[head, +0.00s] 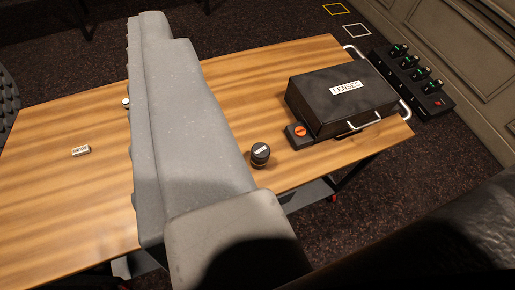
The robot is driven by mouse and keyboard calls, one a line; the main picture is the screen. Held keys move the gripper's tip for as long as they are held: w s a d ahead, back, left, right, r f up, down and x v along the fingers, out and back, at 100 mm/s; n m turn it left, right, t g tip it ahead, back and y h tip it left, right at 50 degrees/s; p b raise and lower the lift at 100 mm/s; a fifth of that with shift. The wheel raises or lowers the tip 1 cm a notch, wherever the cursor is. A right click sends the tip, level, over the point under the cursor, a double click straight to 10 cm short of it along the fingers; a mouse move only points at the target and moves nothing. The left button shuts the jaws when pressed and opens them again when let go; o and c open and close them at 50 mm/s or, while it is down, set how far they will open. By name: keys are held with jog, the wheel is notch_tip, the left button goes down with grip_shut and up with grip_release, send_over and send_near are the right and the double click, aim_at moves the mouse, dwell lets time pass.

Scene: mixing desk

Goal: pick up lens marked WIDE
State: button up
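A small black cylinder, a lens by its shape (260,155), stands upright on the wooden table (235,85) near its front edge. A pale label is on its top; the lettering is too small to read for certain. I cannot make out separate fingertips, so whether my gripper is open or shut does not show. The grey part hides a strip of the table.
A black case marked LENSES (320,105) lies right of the lens, with a small box with an orange knob (299,132) beside it. A black unit with green lights (412,75) is beyond the table's right end. A pale labelled block (81,151) lies at left. Bare table lies between.

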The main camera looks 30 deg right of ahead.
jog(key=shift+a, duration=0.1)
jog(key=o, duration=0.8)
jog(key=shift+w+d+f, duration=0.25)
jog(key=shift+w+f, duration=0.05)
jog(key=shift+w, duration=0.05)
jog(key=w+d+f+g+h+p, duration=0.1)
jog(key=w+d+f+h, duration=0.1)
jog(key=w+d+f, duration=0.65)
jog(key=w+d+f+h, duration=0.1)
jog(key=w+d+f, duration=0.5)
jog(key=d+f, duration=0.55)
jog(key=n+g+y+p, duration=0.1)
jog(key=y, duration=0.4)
send_near(266, 158)
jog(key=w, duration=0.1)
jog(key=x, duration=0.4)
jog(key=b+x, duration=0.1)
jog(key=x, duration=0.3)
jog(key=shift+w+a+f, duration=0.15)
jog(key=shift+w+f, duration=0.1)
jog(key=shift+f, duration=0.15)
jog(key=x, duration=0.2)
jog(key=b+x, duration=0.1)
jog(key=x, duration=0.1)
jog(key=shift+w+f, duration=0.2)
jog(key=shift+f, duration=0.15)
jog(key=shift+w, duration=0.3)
